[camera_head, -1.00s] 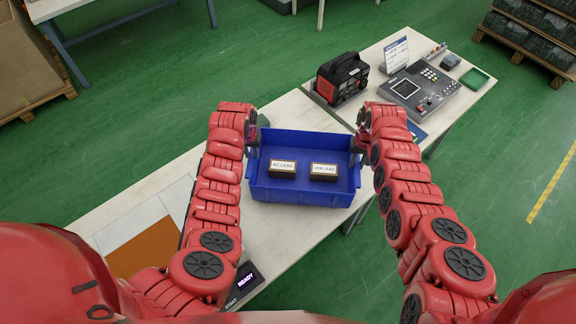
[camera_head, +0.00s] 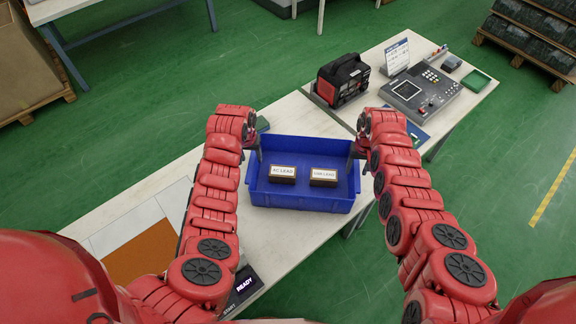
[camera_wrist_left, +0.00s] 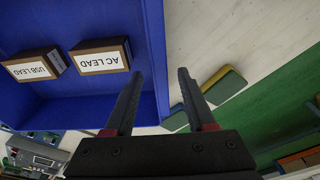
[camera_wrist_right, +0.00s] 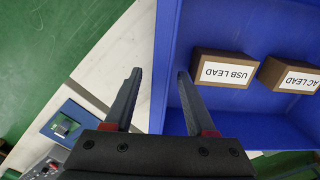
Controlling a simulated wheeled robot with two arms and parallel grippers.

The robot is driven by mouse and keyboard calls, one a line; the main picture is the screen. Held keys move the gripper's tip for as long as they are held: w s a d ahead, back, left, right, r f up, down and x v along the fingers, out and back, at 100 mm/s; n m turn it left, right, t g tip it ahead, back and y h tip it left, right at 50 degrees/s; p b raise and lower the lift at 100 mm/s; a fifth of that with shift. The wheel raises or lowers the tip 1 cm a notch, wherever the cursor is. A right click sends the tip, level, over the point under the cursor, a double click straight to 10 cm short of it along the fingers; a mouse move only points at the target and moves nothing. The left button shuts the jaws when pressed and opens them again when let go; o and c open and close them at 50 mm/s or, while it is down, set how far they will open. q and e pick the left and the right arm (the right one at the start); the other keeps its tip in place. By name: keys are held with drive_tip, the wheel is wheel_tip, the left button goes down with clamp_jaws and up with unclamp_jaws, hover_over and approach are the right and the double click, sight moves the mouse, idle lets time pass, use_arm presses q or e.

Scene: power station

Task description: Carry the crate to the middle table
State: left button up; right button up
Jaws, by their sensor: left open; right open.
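The blue crate (camera_head: 302,199) sits on the long pale table below the head camera. Inside it are two brown boxes, labelled AC LEAD (camera_head: 283,174) and USB LEAD (camera_head: 323,177). My left gripper (camera_head: 255,163) is open at the crate's left wall. In the left wrist view its fingers (camera_wrist_left: 160,102) stand on either side of that wall (camera_wrist_left: 154,45). My right gripper (camera_head: 356,158) is open at the right wall. In the right wrist view its fingers (camera_wrist_right: 157,102) lie on either side of the wall (camera_wrist_right: 166,50). Neither gripper is closed on the crate.
A black and red portable unit (camera_head: 343,80), a grey control panel (camera_head: 420,92) and a green tray (camera_head: 476,80) stand further along the table. An orange mat (camera_head: 140,252) and a READY display (camera_head: 245,284) lie nearer. Pallets stand at the back. Green floor lies open to the right.

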drive_tip(key=shift+r, duration=0.1)
use_arm(q)
wheel_tip(320, 180, up, 10)
drive_tip(key=s, duration=0.1)
drive_tip(key=shift+s+r, duration=0.2)
drive_tip(key=shift+s, duration=0.1)
use_arm(e)
wheel_tip(320, 180, up, 12)
idle(0.4)
use_arm(q)
drive_tip(key=shift+s, duration=0.1)
idle(0.4)
